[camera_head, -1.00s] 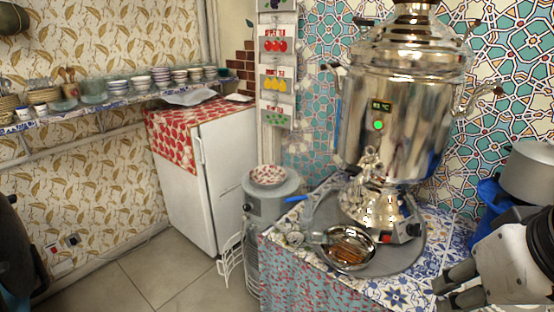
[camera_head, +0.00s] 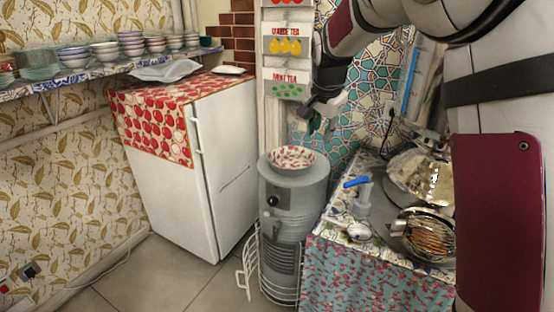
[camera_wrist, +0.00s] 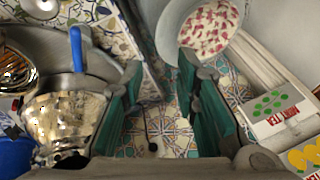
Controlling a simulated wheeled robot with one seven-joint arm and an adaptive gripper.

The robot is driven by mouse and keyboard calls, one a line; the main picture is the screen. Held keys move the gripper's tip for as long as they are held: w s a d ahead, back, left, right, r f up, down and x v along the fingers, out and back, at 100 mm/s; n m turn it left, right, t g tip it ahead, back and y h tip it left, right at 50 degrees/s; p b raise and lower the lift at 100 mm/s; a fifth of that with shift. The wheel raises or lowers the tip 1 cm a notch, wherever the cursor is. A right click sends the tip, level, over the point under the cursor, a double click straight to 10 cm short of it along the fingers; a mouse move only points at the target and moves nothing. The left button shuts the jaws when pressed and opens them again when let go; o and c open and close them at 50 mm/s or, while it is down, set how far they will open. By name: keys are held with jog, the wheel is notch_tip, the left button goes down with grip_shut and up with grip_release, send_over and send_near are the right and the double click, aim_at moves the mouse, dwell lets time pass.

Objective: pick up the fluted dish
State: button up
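A shallow round dish (camera_head: 291,159) with a white and red pattern sits on top of a grey cylinder; I take it for the fluted dish, though fluting is hard to make out. My gripper (camera_head: 322,118) hangs above and slightly right of it, apart from it. In the wrist view the dish (camera_wrist: 210,28) is at the upper right, beyond the right finger and not between the fingers. The teal-padded fingers of my gripper (camera_wrist: 160,64) are spread, with nothing between them.
The grey cylinder (camera_head: 292,205) stands between the white fridge (camera_head: 225,165) and the samovar table (camera_head: 365,245). A white wavy tray (camera_head: 166,70) lies by the shelf.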

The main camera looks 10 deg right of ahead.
jog(key=w+a+f+m+h+b, duration=0.1)
jog(key=w+a+f+m+b, duration=0.15)
jog(key=w+f, duration=0.7)
jog(key=b, duration=0.1)
send_near(306, 172)
jog(key=shift+n, duration=0.25)
jog(key=shift+b+x, duration=0.7)
jog(key=shift+x, duration=2.25)
jog(key=shift+r, duration=0.1)
jog(key=shift+c, duration=0.3)
jog(key=shift+w, duration=0.1)
grip_shut()
